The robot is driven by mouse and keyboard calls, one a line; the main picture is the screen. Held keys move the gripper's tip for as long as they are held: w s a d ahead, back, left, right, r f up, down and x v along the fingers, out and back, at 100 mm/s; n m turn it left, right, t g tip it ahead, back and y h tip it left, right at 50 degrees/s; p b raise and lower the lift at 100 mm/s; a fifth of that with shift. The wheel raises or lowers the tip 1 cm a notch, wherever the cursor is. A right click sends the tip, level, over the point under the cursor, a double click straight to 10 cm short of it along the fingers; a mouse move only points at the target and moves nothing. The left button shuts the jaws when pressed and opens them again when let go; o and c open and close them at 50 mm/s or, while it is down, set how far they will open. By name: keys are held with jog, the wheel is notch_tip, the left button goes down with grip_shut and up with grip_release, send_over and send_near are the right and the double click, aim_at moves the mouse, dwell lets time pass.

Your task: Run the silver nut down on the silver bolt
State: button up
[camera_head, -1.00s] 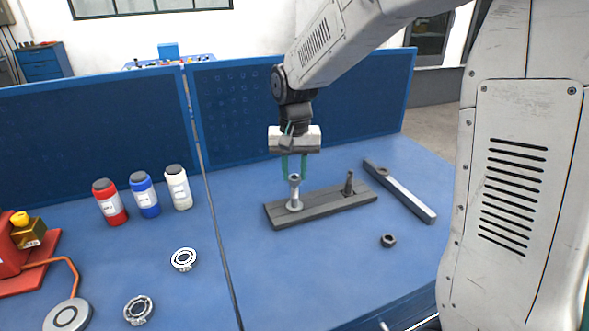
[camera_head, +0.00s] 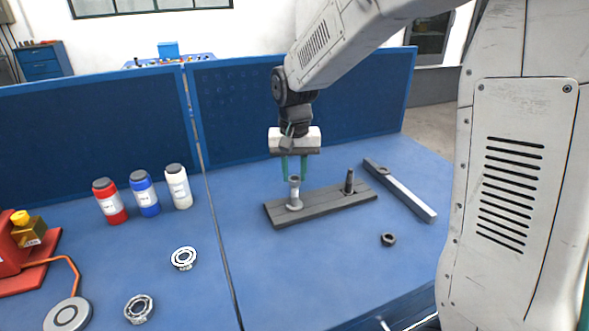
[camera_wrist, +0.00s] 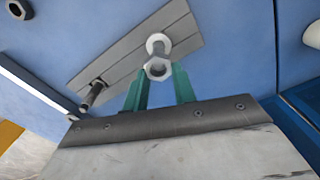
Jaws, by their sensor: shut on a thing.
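The silver bolt (camera_head: 295,194) stands upright at the left end of a grey plate (camera_head: 335,204), with a wide round foot at its base. The silver nut (camera_wrist: 157,69) is at the bolt's top end, seen nearly end-on in the wrist view. My gripper (camera_head: 294,179) is above the bolt and points down, with one teal finger on each side of the nut. It is shut on the nut. How far the nut sits on the thread cannot be told.
A dark bolt (camera_head: 349,182) stands at the plate's right end. A dark nut (camera_head: 388,239) lies loose in front, and a long grey bar (camera_head: 400,191) lies to the right. Several bottles and rings are on the left.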

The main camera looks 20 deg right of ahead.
jog(key=shift+f, duration=0.5)
dwell(1.1)
jog(key=m, duration=0.6)
jog(key=shift+s, duration=0.2)
jog(key=m, duration=0.3)
jog(key=shift+s+d, duration=0.1)
jog(key=m, duration=0.4)
jog(key=shift+s, duration=0.1)
jog(key=m, duration=0.6)
jog(key=shift+s, duration=0.2)
jog(key=m, duration=0.5)
jog(key=shift+s, duration=0.1)
jog(key=o, duration=0.8)
jog(key=shift+c, duration=0.2)
